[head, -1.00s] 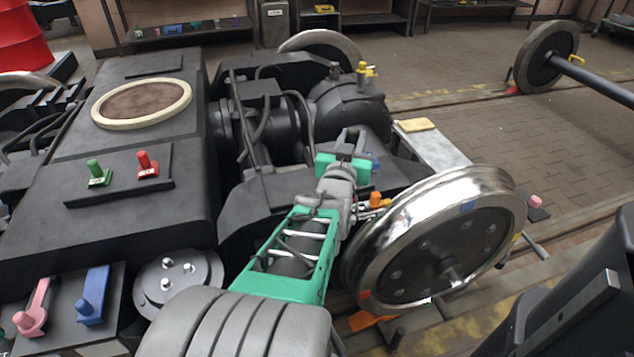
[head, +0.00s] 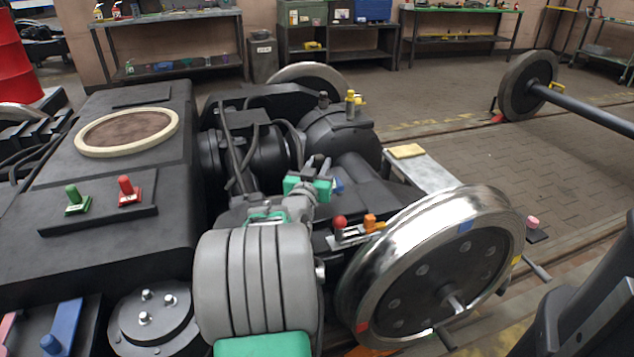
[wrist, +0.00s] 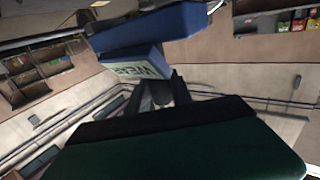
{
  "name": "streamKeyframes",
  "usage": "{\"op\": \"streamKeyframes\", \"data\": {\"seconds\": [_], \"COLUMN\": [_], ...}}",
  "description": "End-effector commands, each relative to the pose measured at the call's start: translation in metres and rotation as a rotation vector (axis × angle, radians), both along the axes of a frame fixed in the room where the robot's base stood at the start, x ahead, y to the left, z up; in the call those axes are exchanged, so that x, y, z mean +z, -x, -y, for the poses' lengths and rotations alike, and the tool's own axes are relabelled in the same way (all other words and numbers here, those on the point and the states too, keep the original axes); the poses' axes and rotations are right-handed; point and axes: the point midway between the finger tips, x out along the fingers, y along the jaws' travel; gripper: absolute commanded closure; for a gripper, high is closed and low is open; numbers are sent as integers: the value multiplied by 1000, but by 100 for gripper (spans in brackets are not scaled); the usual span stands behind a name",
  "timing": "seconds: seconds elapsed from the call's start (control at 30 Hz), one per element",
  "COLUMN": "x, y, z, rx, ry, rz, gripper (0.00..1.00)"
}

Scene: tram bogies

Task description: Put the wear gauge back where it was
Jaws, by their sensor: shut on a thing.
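My gripper (head: 318,166) stands above the bogie, just left of the near shiny wheel, its dark fingers pointing up in the head view. It is shut on a blue block with a white lettered label, the wear gauge (wrist: 137,65), seen close in the wrist view. The lettering is only partly readable. In the head view a small patch of blue (head: 339,186) shows at the right side of the gripper; most of the gauge is hidden there.
A red knob (head: 340,221) and an orange block (head: 371,221) sit on the frame beside the near wheel (head: 440,265). Green (head: 76,199) and red (head: 128,189) handled pieces stand on the left plate. A yellow cloth (head: 406,151) lies on a pale board. Shelving stands behind.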

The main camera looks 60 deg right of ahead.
Motion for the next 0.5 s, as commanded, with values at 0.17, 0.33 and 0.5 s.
{"op": "streamKeyframes", "data": {"seconds": [0.17, 0.33, 0.5], "x": [-25, -43, -40], "y": [-9, -9, -8], "z": [6, 5, 5], "rx": [1, 1, 1], "ry": [-2, 2, 2], "rz": [0, 1, 1], "gripper": [100, 100, 100]}}
